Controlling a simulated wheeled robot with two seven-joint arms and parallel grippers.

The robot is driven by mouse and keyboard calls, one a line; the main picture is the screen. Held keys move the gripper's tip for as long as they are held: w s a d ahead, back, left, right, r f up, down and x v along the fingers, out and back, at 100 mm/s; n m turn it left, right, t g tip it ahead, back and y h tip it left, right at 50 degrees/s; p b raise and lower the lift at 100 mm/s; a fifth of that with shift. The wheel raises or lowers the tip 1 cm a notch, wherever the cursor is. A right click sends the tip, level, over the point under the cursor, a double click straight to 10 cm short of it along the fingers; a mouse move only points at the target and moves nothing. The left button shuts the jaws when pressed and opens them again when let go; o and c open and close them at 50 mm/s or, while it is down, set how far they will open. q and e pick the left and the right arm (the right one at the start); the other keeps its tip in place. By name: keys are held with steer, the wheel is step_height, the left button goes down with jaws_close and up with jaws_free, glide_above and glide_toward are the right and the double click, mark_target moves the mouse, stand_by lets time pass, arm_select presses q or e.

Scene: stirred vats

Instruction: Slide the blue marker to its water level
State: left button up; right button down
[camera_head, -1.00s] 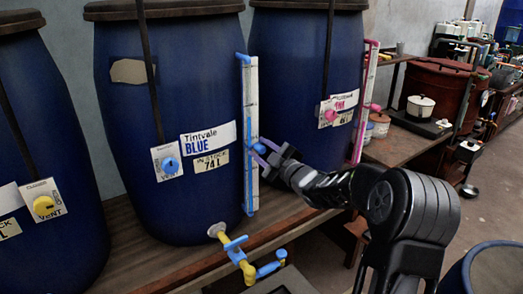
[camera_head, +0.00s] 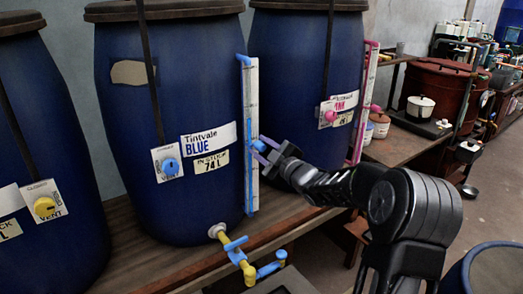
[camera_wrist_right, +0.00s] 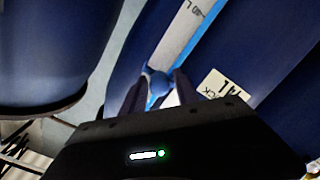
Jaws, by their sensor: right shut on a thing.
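The blue marker (camera_head: 260,146) sits on the white gauge board with the blue sight tube (camera_head: 248,100), at the right side of the Tintvale BLUE vat (camera_head: 120,80). My right gripper (camera_head: 264,150) is shut on the marker, about mid-height on the board. The vat's label (camera_head: 210,162) reads 74 L in stock. My left gripper is not in view.
A pink gauge (camera_head: 366,95) stands on the vat to the right. A blue and yellow tap (camera_head: 238,252) juts out below the BLUE vat, over the wooden bench edge (camera_head: 280,226). Vent knobs, one blue (camera_head: 171,166) and one yellow (camera_head: 44,207), are on the vat fronts.

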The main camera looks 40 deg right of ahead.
steer(key=p, duration=0.3)
glide_toward(251, 116)
steer(key=w, duration=0.4)
steer(key=shift+w+r, duration=0.15)
steer(key=shift+w, duration=0.05)
steer(key=c, duration=1.2)
jaws_free()
steer(key=shift+d, duration=0.1)
steer(key=s+b, duration=0.1)
steer(key=s, duration=0.6)
steer(key=shift+s+b, duration=0.35)
steer(key=shift+s, duration=0.05)
